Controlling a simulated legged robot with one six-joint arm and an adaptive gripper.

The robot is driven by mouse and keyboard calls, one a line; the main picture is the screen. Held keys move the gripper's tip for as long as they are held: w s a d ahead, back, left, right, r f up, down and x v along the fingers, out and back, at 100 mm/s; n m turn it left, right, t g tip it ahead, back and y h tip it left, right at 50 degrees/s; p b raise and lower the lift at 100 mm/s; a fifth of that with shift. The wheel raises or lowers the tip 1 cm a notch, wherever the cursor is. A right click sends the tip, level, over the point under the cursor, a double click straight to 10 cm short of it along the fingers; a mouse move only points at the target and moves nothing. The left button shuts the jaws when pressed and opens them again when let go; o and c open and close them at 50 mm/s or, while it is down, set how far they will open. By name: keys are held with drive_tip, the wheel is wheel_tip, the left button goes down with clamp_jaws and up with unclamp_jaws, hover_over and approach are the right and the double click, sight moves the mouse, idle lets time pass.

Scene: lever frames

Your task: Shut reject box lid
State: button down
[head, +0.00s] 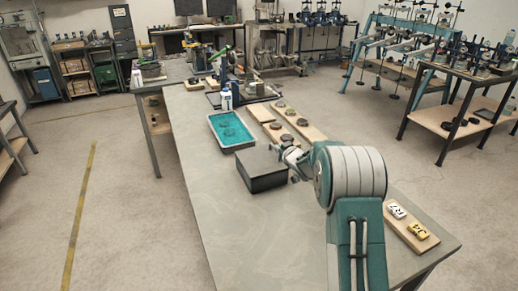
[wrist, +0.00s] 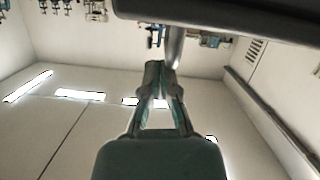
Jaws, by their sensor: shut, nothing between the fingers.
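A dark grey box (head: 262,170), which looks like the reject box, sits on the table beside my arm. Its top looks flat and level, with the lid down or nearly down; I cannot tell if a small gap remains. In the wrist view, which is upside down, a dark edge (wrist: 235,18) that looks like the box's lid crosses the top. My gripper (wrist: 160,72) is shut and empty close to that edge, near a pale metal piece; contact is unclear. In the head view my gripper (head: 289,145) is at the box's far right corner, partly hidden by my arm.
A tray of teal liquid (head: 231,147) stands behind the box. Wooden boards with dark round parts (head: 287,138) lie at the back right. A board with white and yellow pieces (head: 417,230) lies front right. The table's front left is clear.

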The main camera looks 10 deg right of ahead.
drive_tip(key=s+a+r+m+g+h, duration=0.1)
drive_tip(key=s+r, duration=0.3)
drive_tip(key=s, duration=0.5)
drive_tip(key=s+r+m+g+h, duration=0.1)
drive_tip(key=s+r+g+h, duration=0.1)
drive_tip(key=s+r, duration=0.5)
drive_tip(key=s+a+r+m+g+h, duration=0.1)
drive_tip(key=s+r, duration=0.1)
drive_tip(key=s, duration=0.8)
drive_tip(key=s+a+g, duration=0.2)
drive_tip(key=s+a, duration=0.1)
drive_tip(key=s, duration=0.9)
drive_tip(key=s+a+f+g+y, duration=0.1)
drive_tip(key=s+a+g, duration=0.2)
drive_tip(key=s, duration=1)
drive_tip(key=shift+a+f+m+y, duration=0.25)
drive_tip(key=shift+a+m+y, duration=0.05)
drive_tip(key=shift+a+m, duration=0.1)
